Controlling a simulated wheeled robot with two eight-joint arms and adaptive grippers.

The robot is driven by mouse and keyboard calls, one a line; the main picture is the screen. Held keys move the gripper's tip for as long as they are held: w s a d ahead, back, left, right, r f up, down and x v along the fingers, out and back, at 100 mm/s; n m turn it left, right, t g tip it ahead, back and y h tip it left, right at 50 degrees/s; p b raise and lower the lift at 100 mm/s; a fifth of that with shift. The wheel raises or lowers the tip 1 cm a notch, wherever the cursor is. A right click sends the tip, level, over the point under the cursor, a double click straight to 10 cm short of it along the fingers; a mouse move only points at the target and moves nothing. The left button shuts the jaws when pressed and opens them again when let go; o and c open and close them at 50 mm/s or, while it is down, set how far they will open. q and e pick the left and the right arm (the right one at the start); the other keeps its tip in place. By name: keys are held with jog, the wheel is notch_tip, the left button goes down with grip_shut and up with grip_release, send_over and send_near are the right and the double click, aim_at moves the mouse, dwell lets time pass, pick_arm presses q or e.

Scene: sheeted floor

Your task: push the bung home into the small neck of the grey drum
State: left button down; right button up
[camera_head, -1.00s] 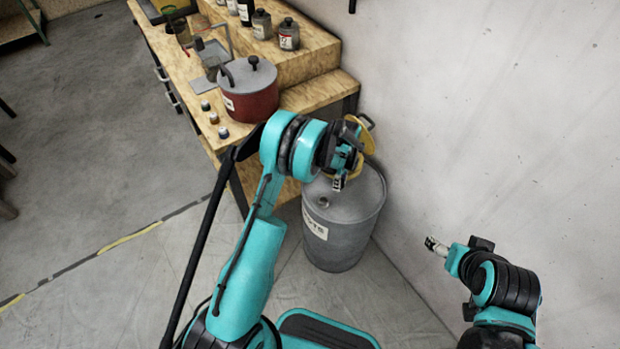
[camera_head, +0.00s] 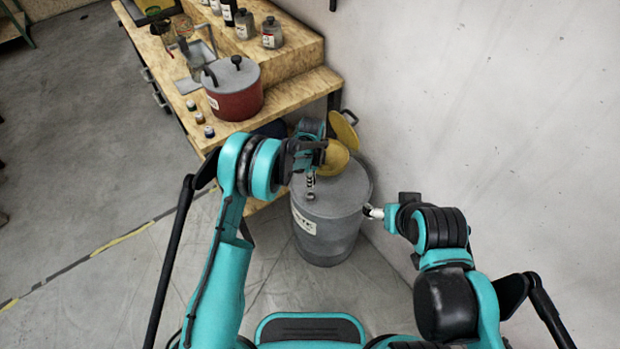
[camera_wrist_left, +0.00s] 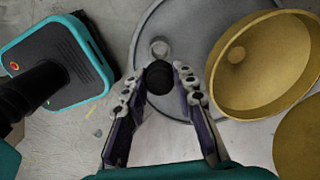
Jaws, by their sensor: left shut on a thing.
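The grey drum (camera_head: 345,196) stands on the floor by the bench, with a white label on its front. Its small neck shows as a pale ring on the drum top in the left wrist view (camera_wrist_left: 160,47). My left gripper (camera_head: 311,182) is over the near left part of the drum top. It is shut on the round black bung (camera_wrist_left: 160,78), seen from above between the fingertips. The bung appears just beside the neck; its height above it I cannot tell. My right gripper (camera_head: 374,212) is at the drum's right side; its jaws are too small to read.
A yellow funnel-like bowl (camera_wrist_left: 262,68) sits close to the right of the left fingers, over the drum's edge. Another yellow round piece (camera_head: 345,128) is behind it. The bench carries a red pot (camera_head: 233,92) and bottles. A wall is at the right.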

pick_arm(q)
jog(key=shift+f+b, duration=2.35)
jog(key=shift+f, duration=0.6)
jog(key=shift+f+b, duration=0.35)
jog(key=shift+b, duration=0.1)
jog(key=shift+f+b, duration=1.2)
jog(key=shift+b, duration=0.05)
jog(key=shift+r, duration=0.4)
jog(key=shift+b, duration=0.35)
jog(key=shift+f, duration=0.35)
